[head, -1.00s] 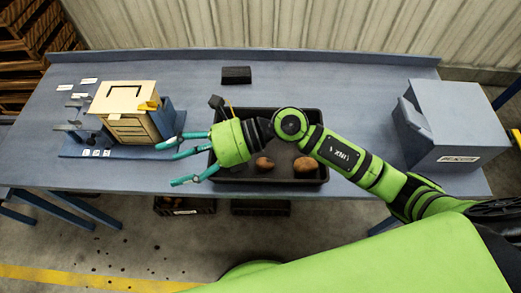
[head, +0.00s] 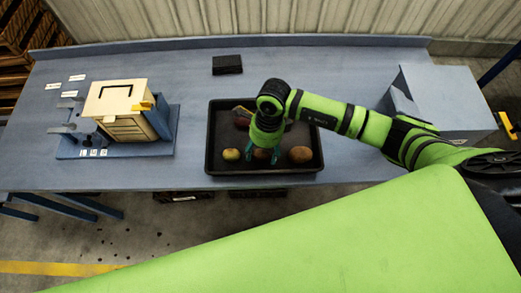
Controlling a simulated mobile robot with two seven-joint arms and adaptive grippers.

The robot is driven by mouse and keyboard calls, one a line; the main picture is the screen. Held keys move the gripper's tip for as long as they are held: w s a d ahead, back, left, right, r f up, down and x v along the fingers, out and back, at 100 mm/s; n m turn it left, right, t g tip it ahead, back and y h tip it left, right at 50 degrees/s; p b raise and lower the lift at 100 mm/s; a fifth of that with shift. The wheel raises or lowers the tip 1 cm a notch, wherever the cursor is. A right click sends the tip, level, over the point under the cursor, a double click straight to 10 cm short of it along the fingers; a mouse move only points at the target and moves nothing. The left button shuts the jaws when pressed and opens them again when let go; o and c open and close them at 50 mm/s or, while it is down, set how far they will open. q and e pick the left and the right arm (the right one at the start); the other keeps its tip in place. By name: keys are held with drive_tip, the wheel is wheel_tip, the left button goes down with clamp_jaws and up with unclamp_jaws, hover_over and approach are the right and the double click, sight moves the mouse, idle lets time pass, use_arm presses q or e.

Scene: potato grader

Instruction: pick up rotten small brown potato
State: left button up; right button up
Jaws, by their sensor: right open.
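A black tray (head: 214,126) sits on the table in the head view with several potatoes in it. A small yellow-green potato (head: 232,154) lies at its front left. A larger brown potato (head: 300,154) lies at its front right. Part of a reddish-dark item (head: 242,121) shows behind my gripper. My right gripper (head: 262,156) is open and points down over the tray's front middle, its teal fingers low between the two front potatoes. The spot under its palm is largely hidden, so I cannot tell how the fingers sit around anything there. My left gripper is not in view.
A cream box-like machine (head: 119,105) stands on a blue base at the left. A black block (head: 227,65) lies behind the tray. A grey-blue bin (head: 440,103) stands at the right.

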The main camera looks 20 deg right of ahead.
drive_tip(key=shift+f, duration=0.45)
drive_tip(key=c, duration=1.1)
drive_tip(key=shift+c, duration=0.2)
